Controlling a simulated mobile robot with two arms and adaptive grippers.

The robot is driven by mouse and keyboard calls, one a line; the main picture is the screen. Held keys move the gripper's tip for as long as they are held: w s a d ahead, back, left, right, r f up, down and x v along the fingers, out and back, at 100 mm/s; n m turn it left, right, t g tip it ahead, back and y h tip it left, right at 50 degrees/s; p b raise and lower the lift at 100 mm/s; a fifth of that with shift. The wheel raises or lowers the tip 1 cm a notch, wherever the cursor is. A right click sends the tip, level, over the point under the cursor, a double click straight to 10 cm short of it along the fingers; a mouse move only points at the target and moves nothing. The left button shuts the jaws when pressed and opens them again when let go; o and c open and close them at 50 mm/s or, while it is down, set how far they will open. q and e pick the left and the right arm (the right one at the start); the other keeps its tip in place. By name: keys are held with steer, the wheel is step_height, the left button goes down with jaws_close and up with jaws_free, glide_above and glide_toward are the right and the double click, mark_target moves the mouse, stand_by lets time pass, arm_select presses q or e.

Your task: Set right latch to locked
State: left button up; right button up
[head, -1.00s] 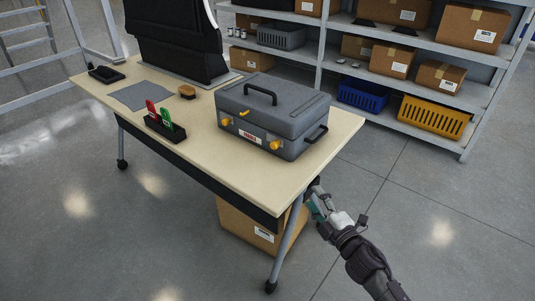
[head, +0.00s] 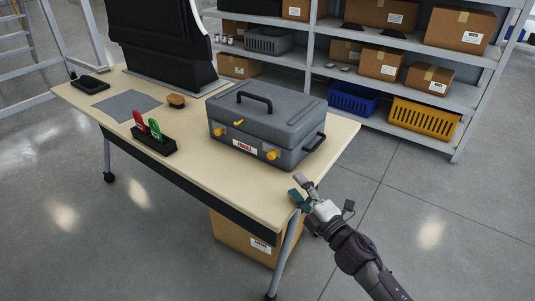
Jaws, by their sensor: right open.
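A grey case (head: 262,117) with a black top handle lies closed on the table (head: 207,170). Its front has a left yellow latch (head: 219,131), a right yellow latch (head: 272,155), a small yellow piece between them near the lid edge (head: 239,122) and a red-and-white label (head: 244,145). I cannot tell whether the right latch is locked. My right gripper (head: 299,190) is open and empty at the table's front right edge, below and right of the right latch and apart from it. My left gripper is not in view.
A black holder (head: 154,145) with a red tag and a green tag stands left of the case. A brush (head: 176,101) and a grey mat (head: 126,105) lie farther back. A cardboard box (head: 240,238) is under the table. Shelves with boxes and a yellow crate (head: 422,118) stand behind.

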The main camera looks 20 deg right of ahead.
mark_target(271, 159)
steer(key=x, duration=1.3)
steer(key=shift+w+a+r, duration=0.1)
steer(key=shift+w+a, duration=0.05)
jaws_close()
